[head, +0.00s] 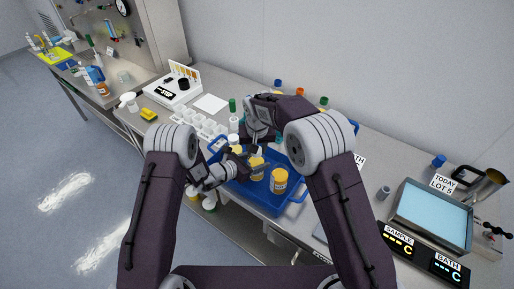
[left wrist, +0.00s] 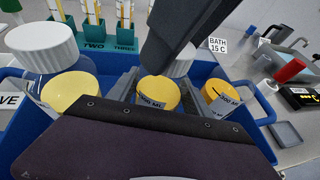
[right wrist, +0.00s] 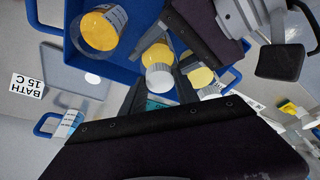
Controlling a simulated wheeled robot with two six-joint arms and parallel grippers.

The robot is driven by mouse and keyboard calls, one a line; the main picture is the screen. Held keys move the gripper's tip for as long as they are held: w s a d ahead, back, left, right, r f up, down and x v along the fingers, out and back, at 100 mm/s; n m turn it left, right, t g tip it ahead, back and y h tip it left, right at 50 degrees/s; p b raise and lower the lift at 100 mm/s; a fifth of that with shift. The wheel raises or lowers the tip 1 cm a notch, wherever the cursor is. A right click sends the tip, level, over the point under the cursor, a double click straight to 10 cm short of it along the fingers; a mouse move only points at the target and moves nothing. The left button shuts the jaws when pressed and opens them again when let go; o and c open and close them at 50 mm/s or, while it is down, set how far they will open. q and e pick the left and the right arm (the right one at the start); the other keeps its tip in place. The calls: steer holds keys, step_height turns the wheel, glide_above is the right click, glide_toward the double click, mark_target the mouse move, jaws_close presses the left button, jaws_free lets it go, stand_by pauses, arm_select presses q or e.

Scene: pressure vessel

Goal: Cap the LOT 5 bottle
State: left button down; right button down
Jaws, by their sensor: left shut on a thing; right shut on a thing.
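Several bottles with yellow contents stand in or over the blue tray (head: 290,207). My left gripper (left wrist: 157,92) is shut on one of them, the bottle (left wrist: 157,97) with part of a "300 ML" label showing. My right gripper (right wrist: 162,88) is shut on a white ribbed cap (right wrist: 160,78), close to the yellow bottle (right wrist: 155,54). I cannot tell whether cap and bottle touch. Other yellow bottles stand to the right in the head view (head: 280,181) and at both sides in the left wrist view (left wrist: 70,92). No bottle's lot number is legible.
A white-capped bottle (left wrist: 42,46) stands close to my left gripper. Green racks with tubes (left wrist: 93,32) stand behind the tray. White compartment trays (head: 203,124) lie to its left.

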steer(key=m, duration=0.1)
steer(key=m+h, duration=0.1)
steer(key=m, duration=0.3)
steer(key=shift+a, duration=0.25)
steer(key=m+h, duration=0.1)
steer(key=m, duration=0.2)
steer(key=shift+w+f, duration=0.1)
steer(key=m+g+h, duration=0.1)
steer(key=m, duration=0.3)
steer(key=shift+m, duration=0.4)
steer(key=c, duration=0.9)
jaws_free()
